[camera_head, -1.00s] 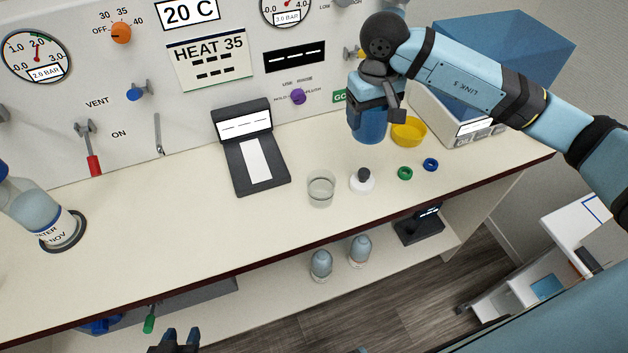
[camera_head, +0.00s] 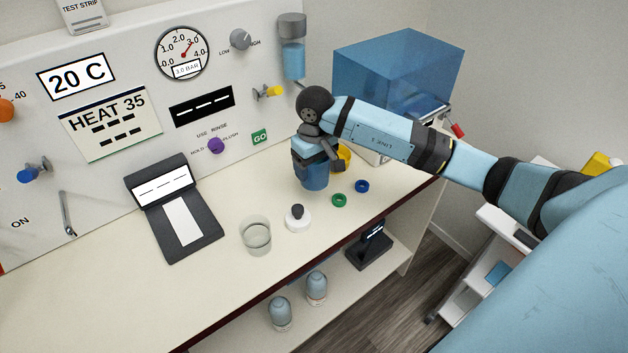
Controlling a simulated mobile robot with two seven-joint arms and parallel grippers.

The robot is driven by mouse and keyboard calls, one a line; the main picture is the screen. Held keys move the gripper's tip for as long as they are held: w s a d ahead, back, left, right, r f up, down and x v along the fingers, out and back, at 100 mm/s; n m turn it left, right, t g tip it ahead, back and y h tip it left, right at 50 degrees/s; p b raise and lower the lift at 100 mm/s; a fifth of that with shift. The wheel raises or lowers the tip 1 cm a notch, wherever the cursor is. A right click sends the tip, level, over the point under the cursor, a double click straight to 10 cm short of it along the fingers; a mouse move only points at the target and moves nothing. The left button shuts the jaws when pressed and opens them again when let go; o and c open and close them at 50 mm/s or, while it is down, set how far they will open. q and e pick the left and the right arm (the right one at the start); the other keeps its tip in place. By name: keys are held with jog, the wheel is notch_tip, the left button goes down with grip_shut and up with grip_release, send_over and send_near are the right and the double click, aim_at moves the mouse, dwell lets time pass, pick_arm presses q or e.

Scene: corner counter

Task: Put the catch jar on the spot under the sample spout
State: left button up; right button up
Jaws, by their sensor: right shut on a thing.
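My right gripper (camera_head: 318,150) points down over the back right of the counter and is shut on a blue jar (camera_head: 314,177). The arm covers the jar's upper part; I cannot tell if its base touches the counter. A clear empty glass jar (camera_head: 256,237) stands open on the counter near the front edge. I cannot tell which of these is the catch jar. My left gripper is out of view.
A dark device with a white pad (camera_head: 189,225) lies left of the glass jar. A yellow bowl (camera_head: 344,154) is behind the held jar.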

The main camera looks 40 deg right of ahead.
aim_at(315, 183)
jog(key=shift+f+p, duration=0.3)
jog(key=shift+f, duration=2.75)
jog(key=shift+f, duration=0.15)
jog(key=o, duration=1)
